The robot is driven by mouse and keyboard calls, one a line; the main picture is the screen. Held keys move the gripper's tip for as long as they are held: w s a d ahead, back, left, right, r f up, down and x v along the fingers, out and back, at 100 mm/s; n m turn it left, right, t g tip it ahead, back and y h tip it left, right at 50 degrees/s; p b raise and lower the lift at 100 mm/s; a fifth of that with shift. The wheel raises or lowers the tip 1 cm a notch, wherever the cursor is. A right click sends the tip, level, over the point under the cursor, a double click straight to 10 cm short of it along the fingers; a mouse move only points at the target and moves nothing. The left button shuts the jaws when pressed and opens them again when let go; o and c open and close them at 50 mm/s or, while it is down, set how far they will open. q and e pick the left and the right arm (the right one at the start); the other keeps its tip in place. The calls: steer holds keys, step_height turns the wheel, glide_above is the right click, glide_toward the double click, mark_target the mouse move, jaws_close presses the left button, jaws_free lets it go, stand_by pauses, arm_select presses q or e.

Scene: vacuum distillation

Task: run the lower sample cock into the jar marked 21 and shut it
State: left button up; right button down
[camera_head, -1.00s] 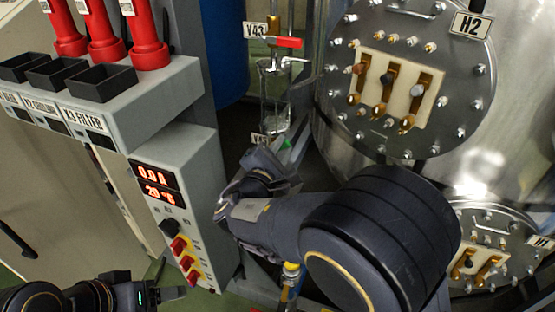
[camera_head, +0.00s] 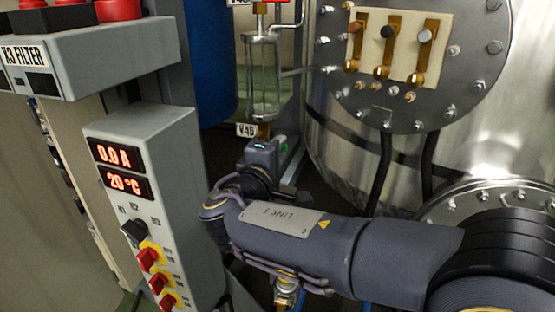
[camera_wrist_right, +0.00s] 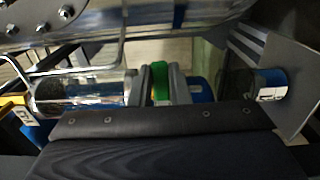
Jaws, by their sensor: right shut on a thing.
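A clear glass sample vessel (camera_head: 263,80) hangs upright in the head view, with a brass fitting and the tag V45 (camera_head: 246,129) at its lower end. My right gripper (camera_wrist_right: 162,85) is at this lower end. In the right wrist view its fingers are closed on a green handle (camera_wrist_right: 161,80), seemingly that of the lower cock. No flow can be made out. My left gripper is out of view.
The grey control box (camera_head: 150,200) reading 0.0 A and 20 °C stands left of my right arm. A steel vessel with a bolted flange (camera_head: 440,110) is on the right. A blue drum (camera_head: 213,60) stands behind.

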steer(key=shift+f, duration=0.2)
stand_by(0.3)
steer(key=c, duration=1.4)
jaws_free()
steer(key=shift+o, duration=0.2)
steer(key=shift+r, duration=0.1)
steer(key=p+v, duration=0.1)
steer(key=v, duration=0.7)
